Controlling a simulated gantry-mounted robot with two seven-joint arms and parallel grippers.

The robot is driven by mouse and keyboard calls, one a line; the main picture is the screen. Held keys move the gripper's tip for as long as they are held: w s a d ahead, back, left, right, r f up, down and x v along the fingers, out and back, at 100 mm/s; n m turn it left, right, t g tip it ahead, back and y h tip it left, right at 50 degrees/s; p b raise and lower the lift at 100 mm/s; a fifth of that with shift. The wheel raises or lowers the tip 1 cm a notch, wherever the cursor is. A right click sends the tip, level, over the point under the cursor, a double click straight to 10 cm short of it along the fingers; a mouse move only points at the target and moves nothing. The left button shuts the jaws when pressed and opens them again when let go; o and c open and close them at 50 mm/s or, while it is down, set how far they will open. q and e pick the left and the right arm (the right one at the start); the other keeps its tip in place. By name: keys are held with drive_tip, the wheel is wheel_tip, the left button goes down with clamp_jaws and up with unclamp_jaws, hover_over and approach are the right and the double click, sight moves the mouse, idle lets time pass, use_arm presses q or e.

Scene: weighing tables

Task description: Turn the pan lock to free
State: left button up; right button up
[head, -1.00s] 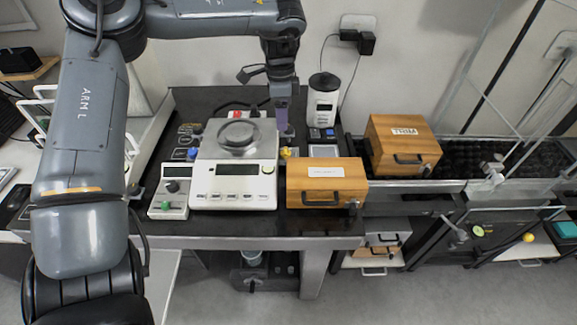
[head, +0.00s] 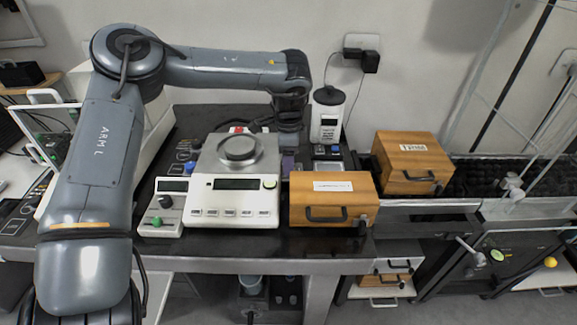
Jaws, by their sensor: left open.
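My left gripper (head: 289,165) points down just right of the pan, behind the front wooden box. Its purple-blue fingers are small and partly hidden. I cannot see anything held. I cannot make out the pan lock for certain; the yellow knob seen earlier at the balance's right rear is now hidden by the gripper. A blue knob (head: 190,167) sits at the balance's left rear. My right gripper is not in view.
A wooden box (head: 335,210) stands close on the right, another (head: 412,165) farther right. A white canister (head: 327,118) stands behind. The table's front strip is clear.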

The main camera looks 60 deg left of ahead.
use_arm(q)
drive_tip(key=shift+f, duration=0.7)
drive_tip(key=c, duration=1)
drive_tip(key=shift+r+m+p, duration=0.2)
drive_tip(key=shift+m+p, duration=0.3)
drive_tip(key=shift+p, duration=0.15)
drive_tip(key=shift+c, duration=0.2)
drive_tip(key=shift+f+m, duration=0.2)
drive_tip(key=shift+m, duration=0.1)
